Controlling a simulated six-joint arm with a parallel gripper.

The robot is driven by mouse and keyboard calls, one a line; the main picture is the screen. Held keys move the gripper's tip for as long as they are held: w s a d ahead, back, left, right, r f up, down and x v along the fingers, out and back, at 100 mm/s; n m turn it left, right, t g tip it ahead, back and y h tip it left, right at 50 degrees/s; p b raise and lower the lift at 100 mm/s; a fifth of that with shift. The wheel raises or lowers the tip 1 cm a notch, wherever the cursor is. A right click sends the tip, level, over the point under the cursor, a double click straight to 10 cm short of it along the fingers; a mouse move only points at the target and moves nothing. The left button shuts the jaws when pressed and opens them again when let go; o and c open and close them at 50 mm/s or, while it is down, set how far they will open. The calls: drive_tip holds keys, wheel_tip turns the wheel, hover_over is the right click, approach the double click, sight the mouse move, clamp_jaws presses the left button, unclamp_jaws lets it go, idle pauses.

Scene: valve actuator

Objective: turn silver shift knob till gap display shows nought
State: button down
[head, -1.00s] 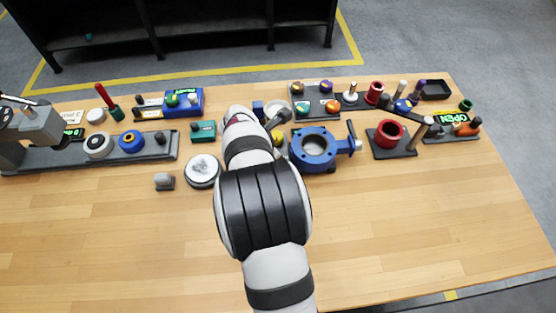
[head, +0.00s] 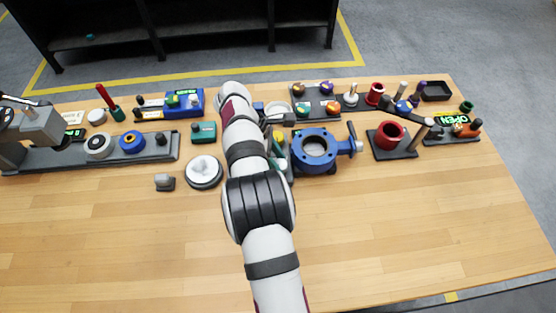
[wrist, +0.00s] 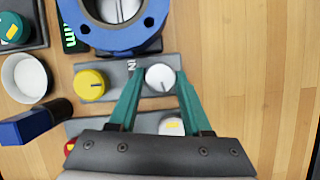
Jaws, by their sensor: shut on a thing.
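The silver knob (wrist: 160,77), pale grey with a dark pointer line, sits on a grey plate (wrist: 128,69) in the wrist view. My gripper (wrist: 160,74) has its teal fingers on either side of this knob and is shut on it. The pointer line runs roughly sideways across the knob. A display with green characters (wrist: 69,38) shows at the upper left, partly cut off by the blue valve body (wrist: 112,38); I cannot read its value. In the head view my arm hides the knob, and only part of my gripper shows.
A yellow knob (wrist: 91,84) is on the same plate, left of the silver one. Another pale knob (wrist: 171,126) is close behind my fingers. A white round cup (wrist: 25,78) stands at the left. Bare wood is free at the right.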

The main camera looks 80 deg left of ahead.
drive_tip(key=shift+m, duration=0.6)
drive_tip(key=shift+c, duration=1.7)
unclamp_jaws()
drive_tip(key=v, duration=0.7)
drive_tip(key=shift+a+r, duration=0.15)
drive_tip(key=shift+r, duration=0.15)
